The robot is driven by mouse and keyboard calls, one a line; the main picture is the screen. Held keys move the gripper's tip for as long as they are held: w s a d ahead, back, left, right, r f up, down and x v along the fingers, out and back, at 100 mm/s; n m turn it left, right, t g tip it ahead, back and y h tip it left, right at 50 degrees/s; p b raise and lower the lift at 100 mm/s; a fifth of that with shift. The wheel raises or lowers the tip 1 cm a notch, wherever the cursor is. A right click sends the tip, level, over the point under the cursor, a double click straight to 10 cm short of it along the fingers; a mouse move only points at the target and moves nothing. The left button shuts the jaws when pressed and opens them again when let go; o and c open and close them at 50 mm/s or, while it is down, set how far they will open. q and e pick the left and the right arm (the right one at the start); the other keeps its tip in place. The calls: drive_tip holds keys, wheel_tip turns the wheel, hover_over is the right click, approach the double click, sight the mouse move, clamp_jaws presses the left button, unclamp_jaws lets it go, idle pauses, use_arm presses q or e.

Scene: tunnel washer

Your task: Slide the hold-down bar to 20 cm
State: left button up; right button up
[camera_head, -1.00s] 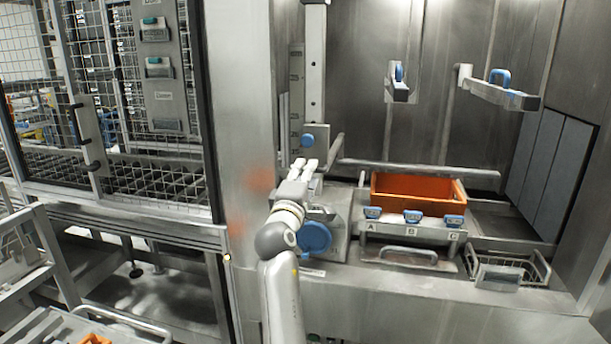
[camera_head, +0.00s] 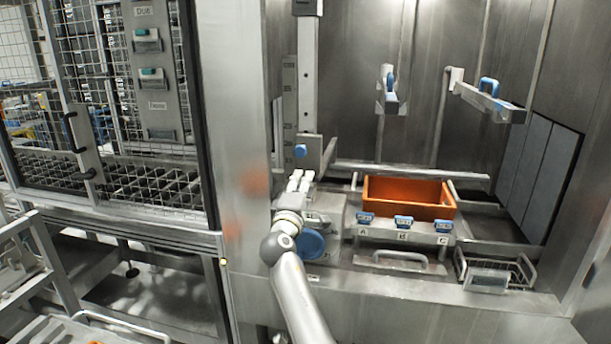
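The hold-down bar (camera_head: 327,155) is a grey metal arm low on an upright post (camera_head: 307,90) at the back, with a blue knob (camera_head: 300,151) at its left end. A gap shows between fingertips and knob, and nothing is visible in the fingers. Whether they are parted is unclear. My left gripper is out of view.
An orange crate (camera_head: 408,212) sits right of my gripper, behind blue-tagged clips marked A, B, C. A large blue disc (camera_head: 308,245) is beside my wrist. A wire basket (camera_head: 493,272) is at right. Two blue-handled brackets (camera_head: 391,100) (camera_head: 490,98) hang on the back wall.

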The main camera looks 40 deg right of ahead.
drive_tip(key=shift+x, duration=1.5)
clamp_jaws()
